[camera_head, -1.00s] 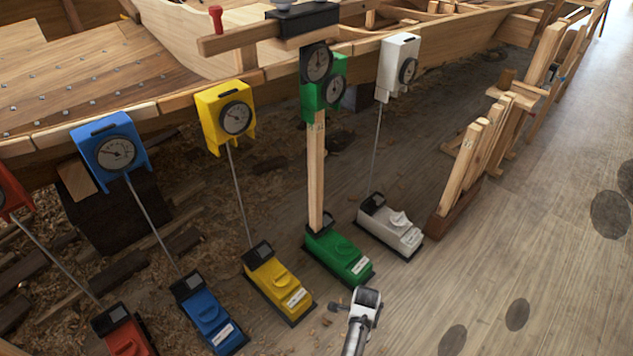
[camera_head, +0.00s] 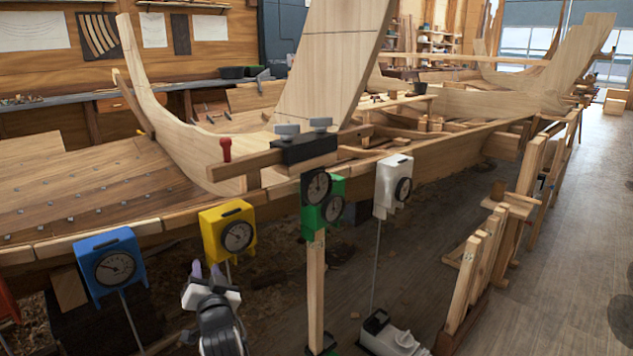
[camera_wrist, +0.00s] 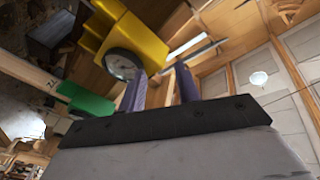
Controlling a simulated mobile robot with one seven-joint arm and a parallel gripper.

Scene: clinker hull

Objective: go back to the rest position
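My gripper (camera_head: 207,271) is raised in front of the hull, at the lower left of the head view, just below the yellow dial gauge (camera_head: 228,230). In the wrist view its two purple-grey fingers (camera_wrist: 160,91) stand apart with a gap between them, and nothing shows in the gap. The yellow gauge (camera_wrist: 140,35) is beyond the fingers in the wrist view, with the green gauge (camera_wrist: 85,102) to its left. In the head view I cannot tell whether my gripper touches anything.
A wooden post (camera_head: 315,290) stands under the green one. Wooden props (camera_head: 478,262) stand to the right; the floor (camera_head: 575,260) beyond is clear.

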